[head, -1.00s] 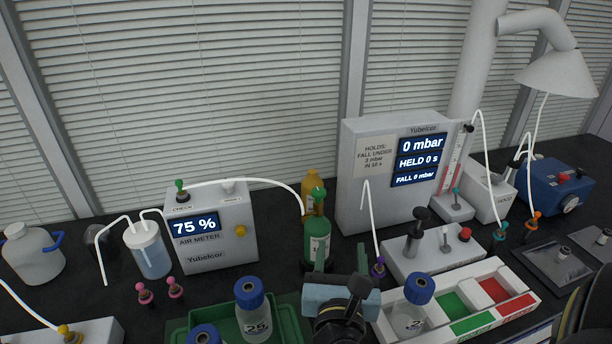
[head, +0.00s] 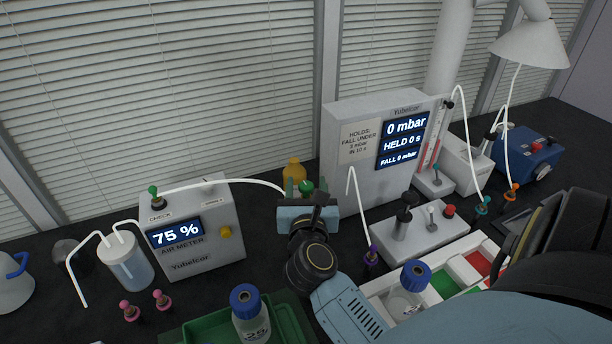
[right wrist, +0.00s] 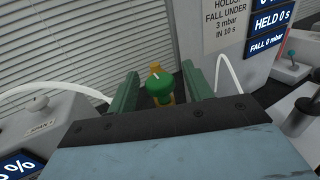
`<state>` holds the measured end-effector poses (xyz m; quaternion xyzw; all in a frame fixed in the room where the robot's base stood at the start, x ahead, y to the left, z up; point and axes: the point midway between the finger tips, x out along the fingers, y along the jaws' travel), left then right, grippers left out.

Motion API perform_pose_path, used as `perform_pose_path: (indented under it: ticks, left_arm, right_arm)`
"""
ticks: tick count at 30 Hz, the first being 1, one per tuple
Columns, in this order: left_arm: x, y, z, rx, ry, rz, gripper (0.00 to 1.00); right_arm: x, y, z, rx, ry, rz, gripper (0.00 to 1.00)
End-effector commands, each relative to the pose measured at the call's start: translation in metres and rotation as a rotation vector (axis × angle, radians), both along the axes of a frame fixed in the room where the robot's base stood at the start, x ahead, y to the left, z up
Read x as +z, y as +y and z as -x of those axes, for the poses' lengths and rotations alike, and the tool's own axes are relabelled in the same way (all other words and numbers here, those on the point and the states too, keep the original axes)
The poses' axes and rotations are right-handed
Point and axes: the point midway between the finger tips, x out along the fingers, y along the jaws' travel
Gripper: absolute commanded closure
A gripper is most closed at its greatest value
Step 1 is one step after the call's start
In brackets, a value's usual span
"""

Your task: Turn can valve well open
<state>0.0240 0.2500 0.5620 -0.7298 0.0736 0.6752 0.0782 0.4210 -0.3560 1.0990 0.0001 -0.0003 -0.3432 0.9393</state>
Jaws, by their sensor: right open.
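The can valve, a round green knob (head: 306,186) on the green gas can, shows just above my right gripper in the head view. The can's body is hidden behind that gripper and arm. In the right wrist view, the green knob (right wrist: 159,90) has a pale mark on top and lies between the two green fingers. My right gripper (right wrist: 160,72) is open, one finger to each side of the knob, with gaps visible. The head view shows the same gripper (head: 304,188) at the can's top. My left gripper is not in view.
A yellow can (head: 294,169) stands behind the green one. The air meter (head: 190,228) reads 75 % at left; the pressure box (head: 352,180) reads 0 mbar at right. A white hose passes close by. A green tray (head: 289,318) with a blue-capped bottle (head: 247,312) is in front.

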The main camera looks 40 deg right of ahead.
Motion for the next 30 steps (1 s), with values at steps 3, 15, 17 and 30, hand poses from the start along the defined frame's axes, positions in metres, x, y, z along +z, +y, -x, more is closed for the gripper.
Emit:
perform_pose_path:
  ticks: [3,15,17,30]
  left_arm:
    - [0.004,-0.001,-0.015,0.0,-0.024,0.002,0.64]
    - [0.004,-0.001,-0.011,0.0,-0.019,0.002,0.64]
    - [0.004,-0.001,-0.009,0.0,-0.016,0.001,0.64]
    - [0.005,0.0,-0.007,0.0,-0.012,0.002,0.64]
  right_arm:
    - [0.0,-0.009,-0.011,0.001,0.0,0.001,0.49]
    - [-0.001,-0.014,-0.017,0.001,0.001,-0.001,0.49]
    - [-0.001,-0.014,-0.017,0.001,0.001,-0.001,0.55]
    - [0.0,-0.014,-0.017,0.007,0.001,0.0,0.92]
